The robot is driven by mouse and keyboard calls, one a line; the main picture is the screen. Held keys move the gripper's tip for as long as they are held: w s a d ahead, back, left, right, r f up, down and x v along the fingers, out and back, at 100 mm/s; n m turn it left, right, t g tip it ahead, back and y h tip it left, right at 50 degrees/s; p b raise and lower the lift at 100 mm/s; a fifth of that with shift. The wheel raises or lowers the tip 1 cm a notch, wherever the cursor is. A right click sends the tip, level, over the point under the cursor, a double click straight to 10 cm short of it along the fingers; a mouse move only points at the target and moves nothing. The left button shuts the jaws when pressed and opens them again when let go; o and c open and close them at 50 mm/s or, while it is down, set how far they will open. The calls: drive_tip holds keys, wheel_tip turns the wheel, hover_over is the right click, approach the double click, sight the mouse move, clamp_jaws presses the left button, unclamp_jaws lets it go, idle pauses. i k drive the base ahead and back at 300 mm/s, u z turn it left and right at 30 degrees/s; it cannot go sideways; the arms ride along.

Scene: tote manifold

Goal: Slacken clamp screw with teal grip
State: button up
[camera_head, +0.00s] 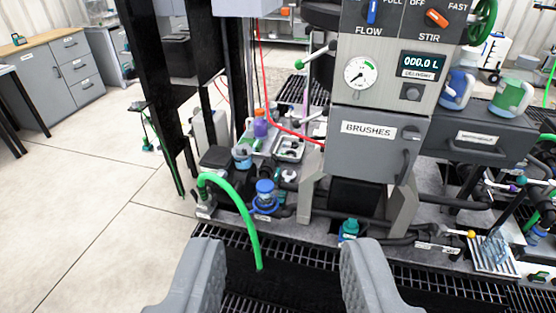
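My gripper (282,243) reaches in from the bottom edge. Its two grey fingers are wide apart with nothing between them, in front of the machine's lower deck. A small teal part (348,228) stands on the deck, just beyond the right fingertip and below the grey cabinet. A small round teal knob (521,181) shows at the far right among pipes. Both are too small to tell which, if either, is the clamp screw's grip. My gripper appears apart from both.
A green hose (240,205) arches down between the fingers toward the grating (450,291). A blue-capped part (265,193) stands behind it. The BRUSHES drawer (368,150) overhangs the deck. Black pipes and a yellow-tipped lever (471,234) are at right. Open floor (90,220) lies left.

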sight(277, 176)
drive_tip(key=z, duration=0.1)
drive_tip(key=i, duration=2.05)
drive_tip(key=u, duration=0.25)
